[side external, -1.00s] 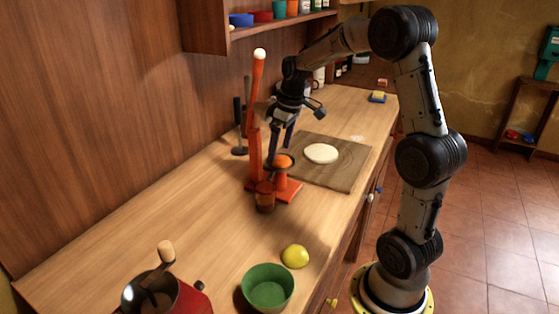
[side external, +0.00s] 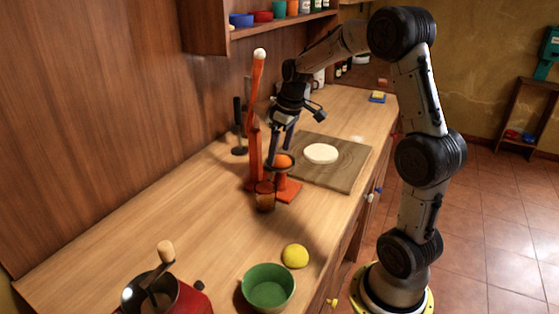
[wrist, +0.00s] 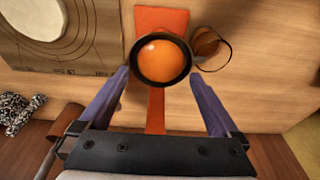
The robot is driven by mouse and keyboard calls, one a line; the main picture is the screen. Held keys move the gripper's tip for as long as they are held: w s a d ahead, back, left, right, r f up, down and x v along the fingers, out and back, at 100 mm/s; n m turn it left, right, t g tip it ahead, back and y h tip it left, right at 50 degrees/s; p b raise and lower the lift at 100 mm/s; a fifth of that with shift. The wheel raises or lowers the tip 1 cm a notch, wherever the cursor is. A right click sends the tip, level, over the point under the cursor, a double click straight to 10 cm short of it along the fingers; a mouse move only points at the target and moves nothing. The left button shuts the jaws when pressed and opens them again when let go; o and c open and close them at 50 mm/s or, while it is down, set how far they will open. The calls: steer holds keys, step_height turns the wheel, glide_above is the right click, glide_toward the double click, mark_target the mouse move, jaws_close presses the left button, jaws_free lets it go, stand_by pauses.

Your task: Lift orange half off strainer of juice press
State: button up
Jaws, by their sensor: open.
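The orange half (side external: 283,160) sits dome up on the dark-rimmed strainer of the red juice press (side external: 255,150). In the wrist view the orange half (wrist: 161,60) lies inside the round dark rim of the strainer (wrist: 137,77). My gripper (side external: 280,155) is open and empty, pointing down at the strainer. In the wrist view the fingertips of my gripper (wrist: 159,70) are on either side of the strainer's near edge, left and right. Whether they touch the rim I cannot tell. The press lever stands raised behind.
A brown cup (side external: 265,197) stands at the press's front. A board (side external: 345,165) with a round pale dough (side external: 321,153) lies to the right. The left counter is clear.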

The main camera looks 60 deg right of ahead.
mark_target(284, 154)
steer(key=shift+f, duration=0.45)
steer(key=shift+r, duration=0.1)
stand_by(0.6)
steer(key=c, duration=0.9)
steer(key=shift+s+r, duration=0.1)
steer(key=shift+c, duration=0.2)
steer(key=shift+r, duration=0.1)
steer(key=shift+s+r, duration=0.5)
steer(key=shift+r, duration=0.2)
steer(key=shift+s+r, duration=0.45)
steer(key=shift+r, duration=0.2)
steer(key=s+r, duration=0.3)
steer(key=s, duration=0.3)
